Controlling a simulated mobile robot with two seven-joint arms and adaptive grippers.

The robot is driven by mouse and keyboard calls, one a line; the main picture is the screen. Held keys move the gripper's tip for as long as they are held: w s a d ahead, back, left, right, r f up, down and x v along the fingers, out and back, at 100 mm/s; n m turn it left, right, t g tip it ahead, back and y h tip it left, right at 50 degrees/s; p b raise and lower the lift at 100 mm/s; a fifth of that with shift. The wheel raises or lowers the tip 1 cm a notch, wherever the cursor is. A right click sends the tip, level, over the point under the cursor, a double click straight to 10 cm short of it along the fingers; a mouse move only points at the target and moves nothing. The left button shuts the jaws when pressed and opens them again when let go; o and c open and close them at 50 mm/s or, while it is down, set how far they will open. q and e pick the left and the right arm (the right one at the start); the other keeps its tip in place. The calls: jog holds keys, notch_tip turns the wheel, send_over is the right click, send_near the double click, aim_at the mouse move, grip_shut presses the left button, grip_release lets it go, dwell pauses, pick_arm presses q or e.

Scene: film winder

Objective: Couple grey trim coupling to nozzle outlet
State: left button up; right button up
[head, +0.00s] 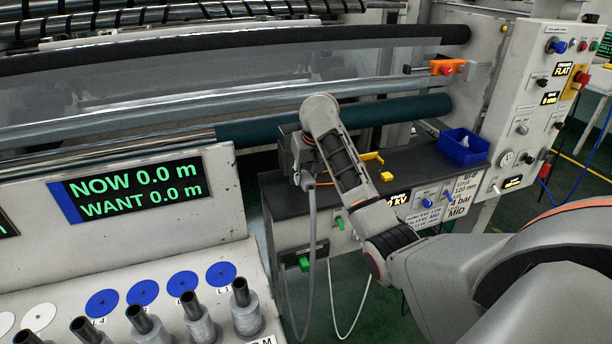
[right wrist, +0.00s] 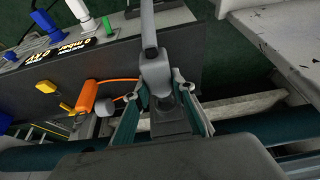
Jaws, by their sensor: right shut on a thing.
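The grey trim coupling (right wrist: 156,76) is between the fingers of my right gripper (right wrist: 163,112) in the right wrist view, with a grey hose running up from it. The fingers are shut on it. In the head view my right gripper (head: 302,176) is over the left end of the dark shelf, and the grey hose (head: 312,225) hangs down from it. A dark block (right wrist: 171,122) lies between the fingers; I cannot tell whether it is the nozzle outlet or whether the coupling touches it. My left gripper is not in view.
An orange cylinder (right wrist: 87,96) with an orange hose is beside the gripper. A yellow piece (head: 372,157) and a blue bin (head: 463,147) are on the dark shelf (head: 415,161). A teal roller (head: 395,109) runs behind. A white display console (head: 228,189) stands at left.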

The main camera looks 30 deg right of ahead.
aim_at(302, 169)
jog(key=shift+w+d, duration=0.1)
jog(key=shift+d, duration=0.05)
jog(key=shift+w+d, duration=0.25)
jog(key=shift+w, duration=0.95)
jog(key=shift+w+d+r, duration=0.1)
jog(key=shift+w, duration=0.3)
dwell(0.7)
jog(key=o, duration=1.2)
jog(key=v, duration=1)
jog(key=shift+s+r, duration=0.1)
jog(key=shift+r, duration=0.25)
jog(key=shift+s+r, duration=0.3)
jog(key=shift+r, duration=0.2)
